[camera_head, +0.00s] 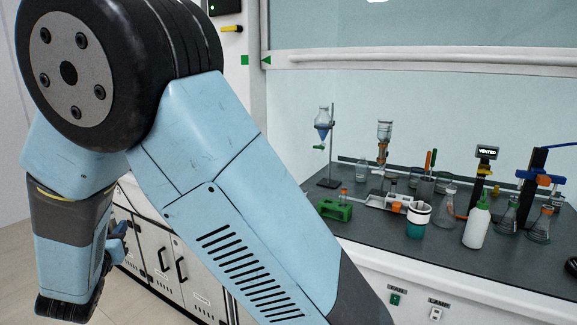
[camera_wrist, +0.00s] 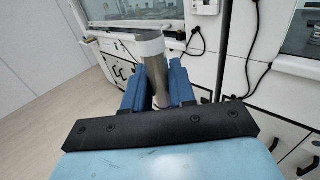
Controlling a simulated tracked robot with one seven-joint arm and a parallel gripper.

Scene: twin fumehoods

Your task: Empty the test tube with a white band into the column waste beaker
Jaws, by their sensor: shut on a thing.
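My gripper (camera_wrist: 157,78) is shut on a grey, glassy test tube (camera_wrist: 172,66) with a white band (camera_wrist: 150,46) at its far end. In the wrist view the blue fingers stand on both sides of the tube, and its contents cannot be made out. In the head view my gripper (camera_head: 117,240) is low at the left, in front of the cabinets and away from the bench; the tube is not clear there. Several glass beakers stand on the bench, some near an amber column (camera_head: 383,140). I cannot tell for sure which is the column waste beaker.
The dark bench (camera_head: 375,245) lies at the right, in a fumehood with a raised sash (camera_head: 430,60).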

